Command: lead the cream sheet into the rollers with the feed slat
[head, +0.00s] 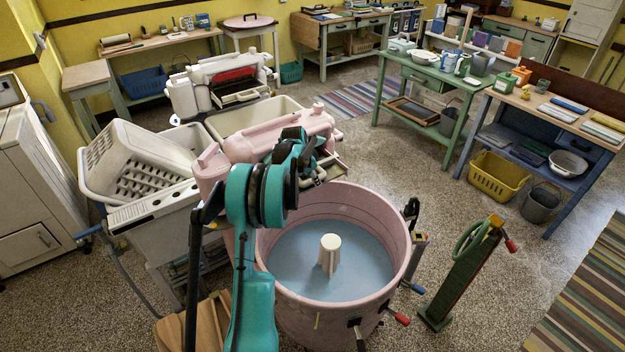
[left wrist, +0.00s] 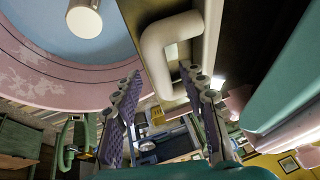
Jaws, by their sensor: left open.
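The pink washer tub (head: 383,215) holds blue water and a cream agitator (head: 330,255). The pink wringer (head: 285,132) stands behind it; my teal left arm hides part of it. My left gripper (head: 322,170) is at the wringer's tub side, small and partly hidden. In the left wrist view its purple-padded fingers (left wrist: 165,105) are spread and empty. A cream U-shaped handle (left wrist: 158,50) on a flat dark piece is just beyond and between them, not gripped. I cannot tell whether it belongs to the feed slat. I cannot make out the cream sheet or the rollers.
A white laundry basket (head: 130,165) sits on the washtub unit at left. A green post with a coiled hose (head: 465,265) stands right of the tub. A green table (head: 430,75) and a blue bench (head: 545,110) are farther back. Speckled floor between is clear.

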